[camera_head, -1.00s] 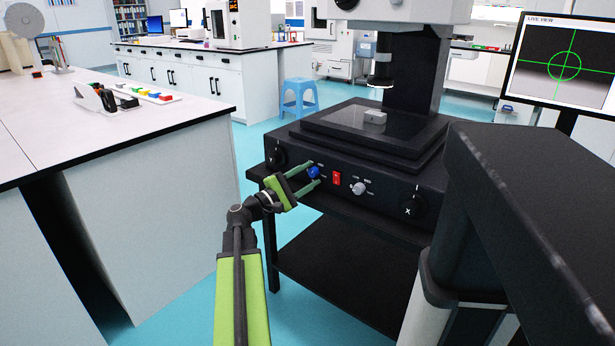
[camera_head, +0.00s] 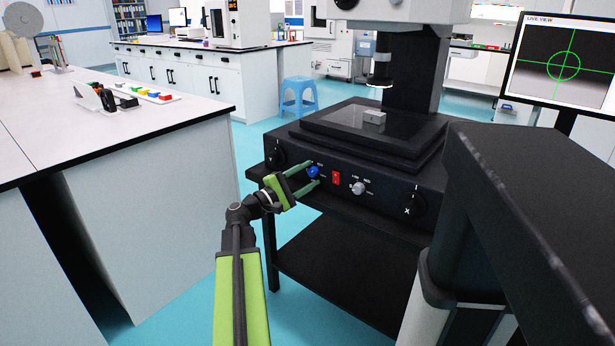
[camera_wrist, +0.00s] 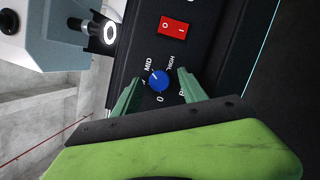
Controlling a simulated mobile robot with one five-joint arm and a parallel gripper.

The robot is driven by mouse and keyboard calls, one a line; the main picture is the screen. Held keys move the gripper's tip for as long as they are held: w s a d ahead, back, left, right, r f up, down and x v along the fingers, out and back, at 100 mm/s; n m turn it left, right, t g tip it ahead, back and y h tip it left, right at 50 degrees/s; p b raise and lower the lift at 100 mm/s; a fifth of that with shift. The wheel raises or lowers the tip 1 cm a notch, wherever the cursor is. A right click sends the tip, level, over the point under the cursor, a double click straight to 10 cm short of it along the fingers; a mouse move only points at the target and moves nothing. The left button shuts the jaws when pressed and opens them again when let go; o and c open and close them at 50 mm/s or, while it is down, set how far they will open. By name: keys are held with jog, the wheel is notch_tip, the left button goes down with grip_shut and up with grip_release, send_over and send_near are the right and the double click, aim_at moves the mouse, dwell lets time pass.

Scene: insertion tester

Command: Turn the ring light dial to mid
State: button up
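The blue dial (camera_head: 313,172) is on the black front panel of the tester, left of a red switch. In the wrist view the dial (camera_wrist: 158,81) has "MID", "HIGH" and "0" printed around it. A small pale mark on the dial appears to point toward "MID". My gripper (camera_head: 312,174) is at the panel with its green fingers apart, one on each side of the dial. In the wrist view there are gaps between the fingers of my gripper (camera_wrist: 158,79) and the dial, so it is open and holds nothing. A label beside the right finger is partly hidden.
The red switch (camera_head: 336,178), a grey knob (camera_head: 358,188) and a black knob (camera_head: 413,204) are right of the dial. Another black knob (camera_head: 275,155) is to its left. A white-topped bench (camera_head: 120,140) stands at the left. A monitor (camera_head: 563,65) is at the right.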

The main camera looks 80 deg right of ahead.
jog(key=b+v, duration=0.3)
jog(key=v, duration=1.4)
jog(key=shift+w, duration=0.2)
jog(key=shift+w+a, duration=0.1)
